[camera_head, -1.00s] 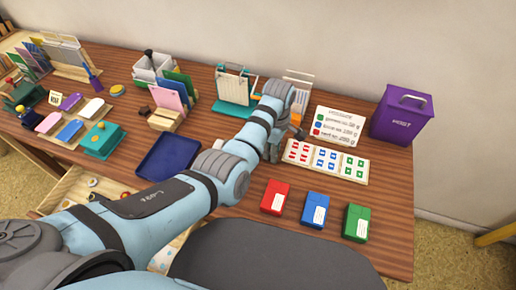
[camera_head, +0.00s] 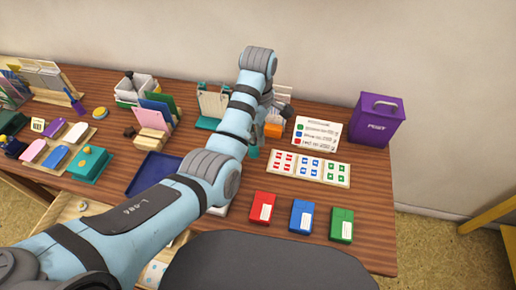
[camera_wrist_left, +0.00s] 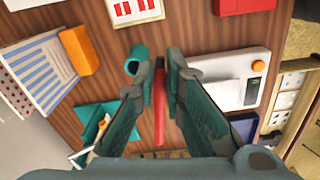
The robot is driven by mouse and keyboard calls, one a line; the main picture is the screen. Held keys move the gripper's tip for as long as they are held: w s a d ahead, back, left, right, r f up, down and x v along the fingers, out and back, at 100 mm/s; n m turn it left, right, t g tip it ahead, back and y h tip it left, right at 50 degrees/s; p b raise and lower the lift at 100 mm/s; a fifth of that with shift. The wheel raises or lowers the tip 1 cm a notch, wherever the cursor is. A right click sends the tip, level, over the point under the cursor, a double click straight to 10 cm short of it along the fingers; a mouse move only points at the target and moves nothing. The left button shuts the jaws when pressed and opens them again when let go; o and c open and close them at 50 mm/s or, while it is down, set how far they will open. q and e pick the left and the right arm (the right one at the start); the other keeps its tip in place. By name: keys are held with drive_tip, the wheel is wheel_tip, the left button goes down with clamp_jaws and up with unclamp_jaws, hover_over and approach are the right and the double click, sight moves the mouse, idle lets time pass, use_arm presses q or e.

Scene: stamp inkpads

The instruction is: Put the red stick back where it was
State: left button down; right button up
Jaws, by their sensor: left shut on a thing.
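My left gripper (camera_wrist_left: 161,64) is shut on a red stick (camera_wrist_left: 160,95), which shows as a thin red strip between its two dark green fingers in the left wrist view. A round, hollow teal holder (camera_wrist_left: 134,59) is just left of the fingertips there. In the head view my left gripper (camera_head: 272,106) is beyond the wrist, partly hidden by the arm, and the stick cannot be made out. A bit of teal (camera_head: 253,152) shows beside my forearm, probably the same holder. My right gripper is not in view.
An orange block (camera_head: 273,130) and a striped card (camera_wrist_left: 38,70) stand close by. A white device with an orange knob (camera_wrist_left: 259,66) lies right of the fingers. A stamp sheet (camera_head: 310,169), red, blue and green boxes and a purple box (camera_head: 378,120) are further right.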

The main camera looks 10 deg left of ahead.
use_arm(q)
wheel_tip(320, 180, up, 7)
drive_tip(key=p, duration=0.5)
hover_over(258, 167)
drive_tip(key=shift+r, duration=0.1)
drive_tip(key=shift+f, duration=0.3)
wheel_tip(258, 167, down, 8)
drive_tip(key=b, duration=0.7)
drive_tip(key=shift+r, duration=0.25)
wheel_tip(258, 167, down, 12)
drive_tip(key=shift+r+b, duration=0.1)
drive_tip(key=shift+b, duration=0.6)
drive_tip(key=shift+f, duration=0.25)
drive_tip(key=c, duration=1.7)
unclamp_jaws()
